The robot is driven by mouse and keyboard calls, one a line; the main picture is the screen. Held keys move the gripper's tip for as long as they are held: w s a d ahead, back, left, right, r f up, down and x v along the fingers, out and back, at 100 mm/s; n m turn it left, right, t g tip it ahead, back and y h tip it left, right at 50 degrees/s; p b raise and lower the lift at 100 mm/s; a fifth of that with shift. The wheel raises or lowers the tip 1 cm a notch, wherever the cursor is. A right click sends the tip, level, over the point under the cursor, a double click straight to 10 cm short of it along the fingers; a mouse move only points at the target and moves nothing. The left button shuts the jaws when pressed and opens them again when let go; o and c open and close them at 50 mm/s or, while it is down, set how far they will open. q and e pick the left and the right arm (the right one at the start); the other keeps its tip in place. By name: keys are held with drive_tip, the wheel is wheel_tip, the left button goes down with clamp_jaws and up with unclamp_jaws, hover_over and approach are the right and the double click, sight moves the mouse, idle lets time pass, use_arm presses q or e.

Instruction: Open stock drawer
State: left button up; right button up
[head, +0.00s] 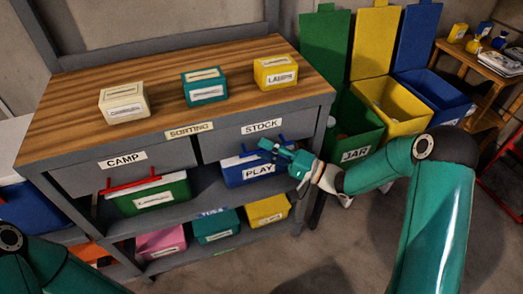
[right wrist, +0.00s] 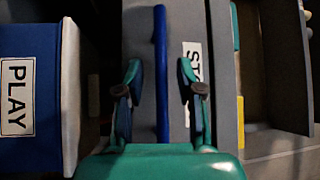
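The stock drawer (head: 222,148) is a grey drawer under the right half of the wooden bench top, with a white STOCK label (head: 261,127). It looks closed. Its blue bar handle (right wrist: 161,40) shows in the right wrist view, where the drawer front (right wrist: 140,20) and part of the label (right wrist: 192,62) also appear. My right gripper (head: 266,149) is at the drawer front in the head view. In the wrist view its fingers (right wrist: 159,72) are open, one on each side of the handle, with gaps visible. My left gripper is out of view.
The blue PLAY box (head: 240,175) stands on the shelf just below the drawer. The CAMP drawer (head: 85,178) with a red handle is to the left. Small boxes, including a teal one (head: 205,87), stand on the bench top. Green, yellow and blue bins (head: 445,95) stand to the right.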

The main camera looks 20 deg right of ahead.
drive_tip(key=shift+w+a, duration=0.1)
clamp_jaws()
idle(0.3)
